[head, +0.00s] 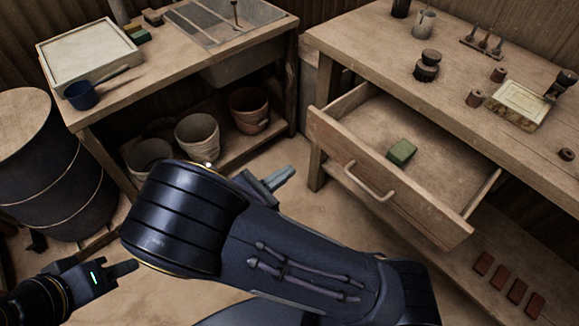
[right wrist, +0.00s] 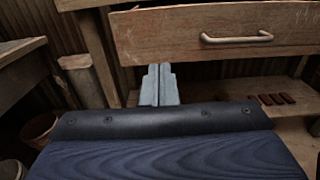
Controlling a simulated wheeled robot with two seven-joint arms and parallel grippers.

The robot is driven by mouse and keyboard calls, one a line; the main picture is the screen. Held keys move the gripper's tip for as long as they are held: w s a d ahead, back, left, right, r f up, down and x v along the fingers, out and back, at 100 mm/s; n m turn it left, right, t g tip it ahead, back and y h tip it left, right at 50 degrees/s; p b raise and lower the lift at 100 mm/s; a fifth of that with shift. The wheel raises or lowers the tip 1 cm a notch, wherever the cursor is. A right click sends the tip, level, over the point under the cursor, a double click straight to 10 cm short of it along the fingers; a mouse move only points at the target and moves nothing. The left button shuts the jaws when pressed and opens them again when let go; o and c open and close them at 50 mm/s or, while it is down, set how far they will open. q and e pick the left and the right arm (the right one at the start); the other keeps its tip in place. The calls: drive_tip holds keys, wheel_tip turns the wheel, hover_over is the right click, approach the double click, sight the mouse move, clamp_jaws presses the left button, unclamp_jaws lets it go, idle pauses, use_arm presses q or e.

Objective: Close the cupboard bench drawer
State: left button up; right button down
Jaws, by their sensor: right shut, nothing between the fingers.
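The wooden bench drawer (head: 390,185) stands pulled well out of the right-hand bench in the head view, with a green block (head: 401,151) inside. Its front carries a pale bar handle (head: 368,184); the front (right wrist: 220,35) and handle (right wrist: 236,38) also show in the right wrist view. My right gripper (head: 284,176) is shut and empty, left of the drawer front. In the right wrist view its fingers (right wrist: 159,72) point towards the lower left part of the drawer front; contact cannot be told. My left gripper (head: 130,268) is low at the left, away from the drawer; its jaw opening is unclear.
The right-hand bench top (head: 400,45) holds dark stacked pieces, a tin box (head: 517,105) and small tools. Red tiles (head: 507,283) lie on the shelf below. A sink bench (head: 175,70) with pots beneath and a barrel (head: 50,165) stand left. Floor shows between the benches.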

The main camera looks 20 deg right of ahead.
sight(331, 141)
drive_tip(key=x, duration=1.2)
drive_tip(key=shift+b, duration=0.35)
use_arm(q)
drive_tip(key=shift+f, duration=0.35)
